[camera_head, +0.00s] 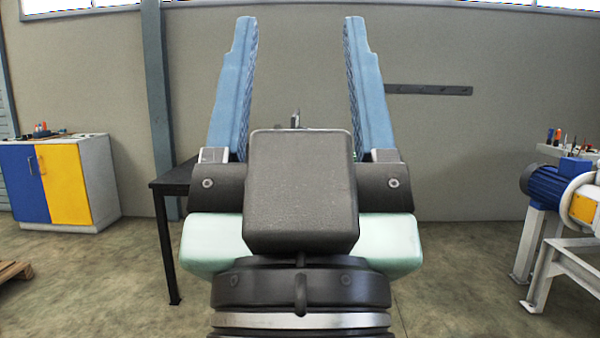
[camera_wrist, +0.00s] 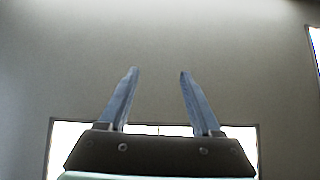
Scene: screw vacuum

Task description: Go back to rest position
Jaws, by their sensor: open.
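My gripper (camera_head: 299,30) is open and empty in the head view. Its two blue fingers point up and stand wide apart, with the grey wall between them. The black block and pale green housing of my wrist fill the middle of that view. In the wrist view my gripper (camera_wrist: 158,72) also shows open, with nothing between the fingers and only the wall and bright windows beyond.
A dark table (camera_head: 172,184) stands behind my gripper, mostly hidden by it. A blue and yellow cabinet (camera_head: 62,182) is at left. A blue motor machine (camera_head: 558,182) on a stand is at right. A dark rail (camera_head: 428,90) hangs on the wall. Floor between is clear.

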